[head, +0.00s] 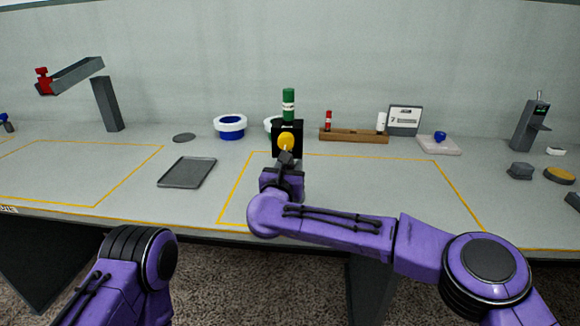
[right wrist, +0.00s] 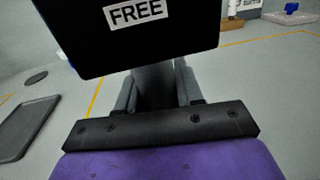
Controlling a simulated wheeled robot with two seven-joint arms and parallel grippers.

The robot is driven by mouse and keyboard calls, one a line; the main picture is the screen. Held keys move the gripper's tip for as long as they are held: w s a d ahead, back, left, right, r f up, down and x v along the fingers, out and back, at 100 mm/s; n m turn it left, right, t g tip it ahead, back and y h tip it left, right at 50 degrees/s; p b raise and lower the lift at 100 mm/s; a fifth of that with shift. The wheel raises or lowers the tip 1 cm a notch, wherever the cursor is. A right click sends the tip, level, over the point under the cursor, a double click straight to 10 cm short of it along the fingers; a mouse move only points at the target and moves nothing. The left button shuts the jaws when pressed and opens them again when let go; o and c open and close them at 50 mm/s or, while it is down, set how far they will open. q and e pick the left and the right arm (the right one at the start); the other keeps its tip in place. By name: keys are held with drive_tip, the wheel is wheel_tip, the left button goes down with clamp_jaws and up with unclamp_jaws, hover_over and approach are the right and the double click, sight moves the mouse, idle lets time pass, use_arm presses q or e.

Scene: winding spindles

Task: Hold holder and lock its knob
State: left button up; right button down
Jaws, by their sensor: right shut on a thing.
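The black holder (head: 277,146) stands upright near the middle of the table, with a round yellow knob (head: 286,140) on its front and a green and white spindle (head: 288,100) rising from its top. In the right wrist view, the holder's dark body (right wrist: 150,48) fills the top and shows a white FREE label (right wrist: 137,12). My right gripper (head: 286,158) is shut on the holder's dark stem (right wrist: 153,88), just below the body. The knob is out of sight in the right wrist view. My left arm shows at the lower left; its gripper is outside the view.
A grey tray (head: 187,173) lies to the left. Blue and white spools (head: 230,126) stand behind. A wooden rack (head: 353,136) and a display (head: 404,120) stand to the right. A grey arm stand (head: 106,104) is at the far left. The taped area right of the holder is clear.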

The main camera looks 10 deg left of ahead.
use_arm(q)
drive_tip(key=shift+f+b, duration=0.55)
drive_tip(key=shift+f, duration=0.05)
idle(0.5)
